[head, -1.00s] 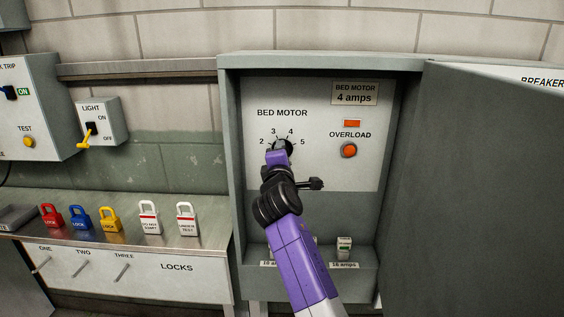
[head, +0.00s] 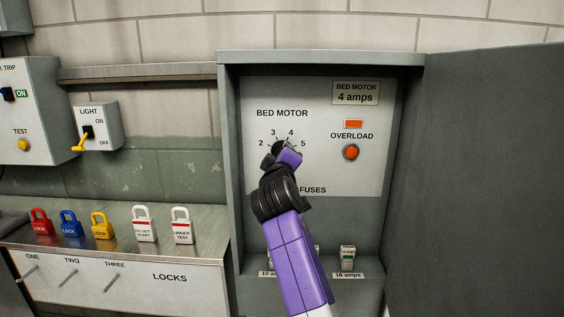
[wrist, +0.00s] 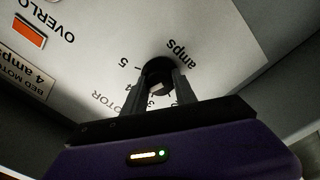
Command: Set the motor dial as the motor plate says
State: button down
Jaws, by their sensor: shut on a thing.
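The motor dial (head: 277,146) is a black round knob with marks 2, 3, 4 and 5 around its top, under the words BED MOTOR. The motor plate (head: 356,93) at the upper right reads "BED MOTOR 4 amps". My gripper (head: 284,152) is at the dial and covers its lower right part. In the wrist view, both fingers of my gripper (wrist: 160,88) are shut on the dial (wrist: 158,66), one on each side. The dial's pointer is not clear, so I cannot tell which number it is on.
An orange overload button (head: 351,152) and a lit orange lamp (head: 353,124) are right of the dial. Fuses (head: 347,257) stand on the ledge below. The open cabinet door (head: 475,190) fills the right side. Several padlocks (head: 101,226) stand on the left bench.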

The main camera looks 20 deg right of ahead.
jog(key=shift+f+m, duration=0.1)
jog(key=shift+m, duration=0.3)
jog(key=c, duration=1)
grip_release()
jog(key=shift+s, duration=0.1)
jog(key=v, duration=0.7)
jog(key=shift+s+b, duration=0.3)
jog(key=shift+a, duration=0.1)
